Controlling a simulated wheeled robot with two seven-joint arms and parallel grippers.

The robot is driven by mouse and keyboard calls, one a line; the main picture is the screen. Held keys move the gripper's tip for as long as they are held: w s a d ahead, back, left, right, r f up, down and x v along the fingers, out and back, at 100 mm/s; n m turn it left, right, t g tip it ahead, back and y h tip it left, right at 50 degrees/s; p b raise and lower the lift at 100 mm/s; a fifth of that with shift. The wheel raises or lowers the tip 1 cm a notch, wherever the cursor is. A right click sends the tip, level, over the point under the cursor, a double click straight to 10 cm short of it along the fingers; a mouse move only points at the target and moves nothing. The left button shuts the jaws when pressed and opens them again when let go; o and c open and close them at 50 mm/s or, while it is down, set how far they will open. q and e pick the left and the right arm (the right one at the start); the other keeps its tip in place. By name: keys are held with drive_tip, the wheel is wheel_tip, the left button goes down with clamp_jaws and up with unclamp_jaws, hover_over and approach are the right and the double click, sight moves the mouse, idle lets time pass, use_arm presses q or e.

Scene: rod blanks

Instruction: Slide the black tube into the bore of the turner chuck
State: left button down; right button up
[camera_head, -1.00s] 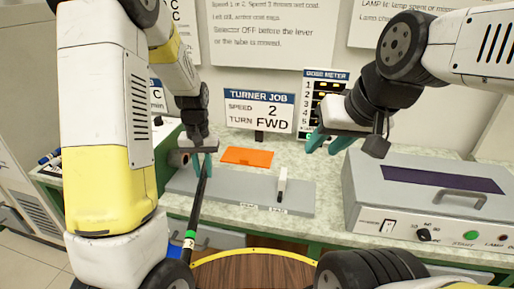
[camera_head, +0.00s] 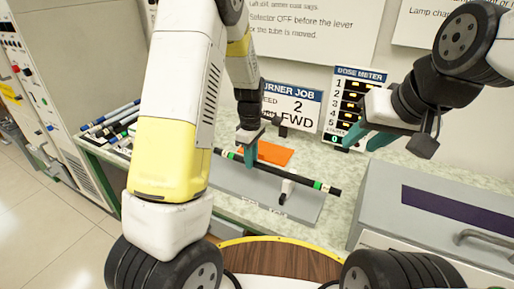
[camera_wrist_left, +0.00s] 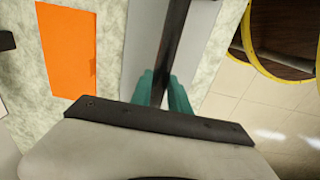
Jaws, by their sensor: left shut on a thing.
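The black tube (camera_head: 300,180) has light and green bands near its right end. My left gripper (camera_head: 248,160) is shut on it, and the tube lies slantwise across the view, above the grey base plate (camera_head: 297,210). In the left wrist view the tube (camera_wrist_left: 175,45) runs up between the two teal fingers (camera_wrist_left: 162,92). The tube's right part crosses in front of or over a small white lever (camera_head: 286,190); I cannot tell if they touch. The turner chuck is not visible now, with my left arm covering that area. My right gripper (camera_head: 367,138) is open and empty, above the bench.
An orange sheet (camera_head: 272,152) lies on the bench behind the tube. A grey box (camera_head: 440,210) with a handle stands at the right. Several tubes (camera_head: 108,122) lie at the bench's left end. The job sign (camera_head: 290,104) and dose meter (camera_head: 357,95) stand behind.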

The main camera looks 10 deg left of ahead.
sight(222, 150)
use_arm(q)
drive_tip(key=shift+a+f, duration=0.1)
drive_tip(key=shift+a, duration=0.05)
drive_tip(key=shift+w+a, duration=0.35)
drive_tip(key=shift+a, duration=0.55)
drive_tip(key=shift+w+a, duration=0.35)
drive_tip(key=shift+a, duration=0.6)
drive_tip(key=shift+w+a, duration=0.35)
drive_tip(key=shift+a, duration=0.55)
drive_tip(key=shift+w+a, duration=0.3)
drive_tip(key=shift+a, duration=0.6)
drive_tip(key=shift+w+a, duration=0.35)
drive_tip(key=shift+a, duration=0.55)
drive_tip(key=shift+w+a, duration=0.3)
drive_tip(key=shift+a, duration=0.6)
drive_tip(key=c, duration=1.2)
unclamp_jaws()
drive_tip(key=shift+o, duration=0.2)
wheel_tip(222, 150, up, 8)
drive_tip(key=shift+f, duration=0.1)
